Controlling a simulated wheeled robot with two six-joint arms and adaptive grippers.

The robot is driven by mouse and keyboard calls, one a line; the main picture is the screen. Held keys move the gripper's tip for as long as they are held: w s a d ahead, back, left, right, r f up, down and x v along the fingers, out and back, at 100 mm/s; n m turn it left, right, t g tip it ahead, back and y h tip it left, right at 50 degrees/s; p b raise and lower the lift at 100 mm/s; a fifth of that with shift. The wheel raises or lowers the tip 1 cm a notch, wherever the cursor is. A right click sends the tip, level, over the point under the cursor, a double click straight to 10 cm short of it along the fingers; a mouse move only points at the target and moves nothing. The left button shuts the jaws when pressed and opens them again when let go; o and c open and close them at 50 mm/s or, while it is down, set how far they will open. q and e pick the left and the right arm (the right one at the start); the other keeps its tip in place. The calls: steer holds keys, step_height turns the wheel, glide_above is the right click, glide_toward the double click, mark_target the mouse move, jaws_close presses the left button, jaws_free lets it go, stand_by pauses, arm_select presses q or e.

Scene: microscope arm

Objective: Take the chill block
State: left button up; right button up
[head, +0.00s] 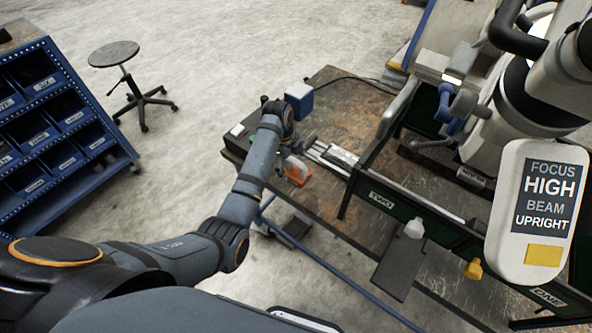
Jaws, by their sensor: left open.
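My left arm reaches in from the left over the workbench, and its gripper (289,145) is over the bench's left part, small and partly hidden by the wrist. It is open, with nothing visibly held. I cannot tell for sure which item is the chill block. A blue block (300,99) shows beside the wrist near the bench's far left edge. An orange and white item (297,171) lies just below the gripper in the picture. A silver slatted metal piece (331,154) lies to the gripper's right. My right gripper is not in view.
The workbench (345,100) holds dark green panels marked TWO (382,201) and ONE (548,297). A large microscope column (520,95) and a sign reading FOCUS HIGH, BEAM UPRIGHT (536,215) fill the right. A stool (114,54) and blue bin rack (60,120) stand left.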

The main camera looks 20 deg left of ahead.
mark_target(296, 173)
arm_select(q)
steer(key=shift+w+d+f+p, duration=0.15)
steer(key=shift+w+f, duration=0.05)
steer(key=shift+f, duration=0.7)
steer(key=shift+w+d+f+p, duration=0.15)
steer(key=shift+w+d+f, duration=0.05)
steer(key=shift+f, duration=0.65)
steer(key=shift+w+d+f+p, duration=0.15)
steer(key=shift+w+f, duration=0.05)
steer(key=shift+f, duration=0.7)
steer(key=shift+c, duration=0.5)
steer(key=c, duration=1.7)
steer(key=shift+r, duration=0.15)
jaws_close()
